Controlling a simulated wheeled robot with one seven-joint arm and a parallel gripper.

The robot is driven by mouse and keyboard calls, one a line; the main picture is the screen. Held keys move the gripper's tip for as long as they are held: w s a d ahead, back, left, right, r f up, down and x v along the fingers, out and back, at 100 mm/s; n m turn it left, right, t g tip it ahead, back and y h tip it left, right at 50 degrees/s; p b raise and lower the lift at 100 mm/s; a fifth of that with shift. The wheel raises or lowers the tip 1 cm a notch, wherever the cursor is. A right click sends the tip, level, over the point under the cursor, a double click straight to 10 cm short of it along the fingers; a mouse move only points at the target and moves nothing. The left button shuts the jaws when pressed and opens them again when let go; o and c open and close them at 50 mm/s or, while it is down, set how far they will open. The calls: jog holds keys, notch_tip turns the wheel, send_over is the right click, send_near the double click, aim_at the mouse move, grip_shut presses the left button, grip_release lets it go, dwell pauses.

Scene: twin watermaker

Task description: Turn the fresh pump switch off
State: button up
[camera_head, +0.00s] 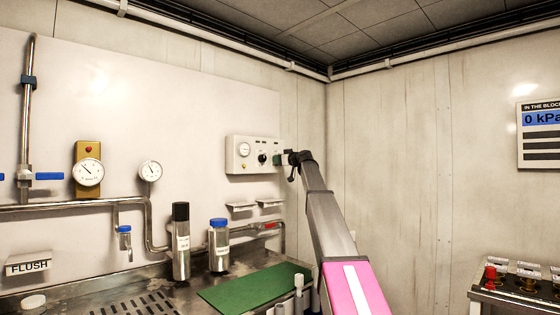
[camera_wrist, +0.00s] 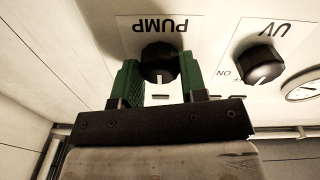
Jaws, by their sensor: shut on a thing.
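The white control panel (camera_head: 237,165) is on the wall in the head view. In the upside-down wrist view, the black round knob labelled PUMP (camera_wrist: 160,57) sits between the green fingers of my gripper (camera_wrist: 158,65). The fingers are closed on its sides. The knob's white mark points toward the bottom of the picture. The small labels under it are mostly hidden by my gripper. I see no word "fresh" on the panel. In the head view my gripper (camera_head: 280,159) is at the panel's right end and covers the pump knob.
A second black knob (camera_wrist: 262,66), labelled UV with ON and OFF marks, is close beside the PUMP knob. A gauge (camera_wrist: 303,84) lies beyond it. Below the panel are small shelves (camera_head: 240,207), bottles (camera_head: 219,245) and a green mat (camera_head: 255,288). A wall screen (camera_head: 540,133) reads 0 kPa.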

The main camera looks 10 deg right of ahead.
jog(key=o, duration=0.9)
jog(key=shift+s, duration=0.15)
jog(key=v, duration=1)
jog(key=shift+s+d, duration=0.15)
jog(key=shift+s, duration=0.1)
jog(key=shift+d+f, duration=0.1)
